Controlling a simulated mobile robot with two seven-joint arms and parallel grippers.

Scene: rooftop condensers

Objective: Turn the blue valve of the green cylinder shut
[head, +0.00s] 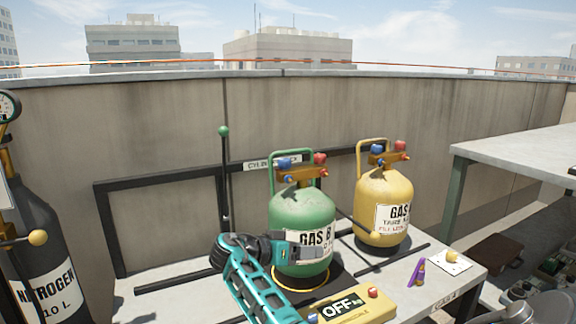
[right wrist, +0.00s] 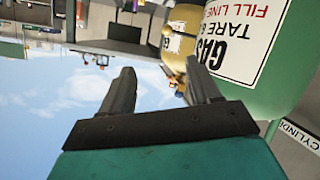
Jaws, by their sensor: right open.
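The green cylinder (head: 290,212), labelled GAS B, stands upright on the grey bench. Its blue valve (head: 293,160) is at the left of its top fitting, beside a red valve (head: 320,159). My right gripper (head: 322,246) is in front of the cylinder's body at label height, well below the blue valve, and points right. In the right wrist view the gripper (right wrist: 163,85) is open with nothing between its fingers. The green cylinder (right wrist: 292,70) fills the right side there, upside down; its blue valve cannot be made out. My left gripper is not in view.
A yellow cylinder (head: 385,198) with blue and red valves stands right of the green one. A yellow scale box (head: 375,308) reading OFF is in front. A dark nitrogen cylinder (head: 30,235) stands far left. A grey table (head: 520,150) is at the right.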

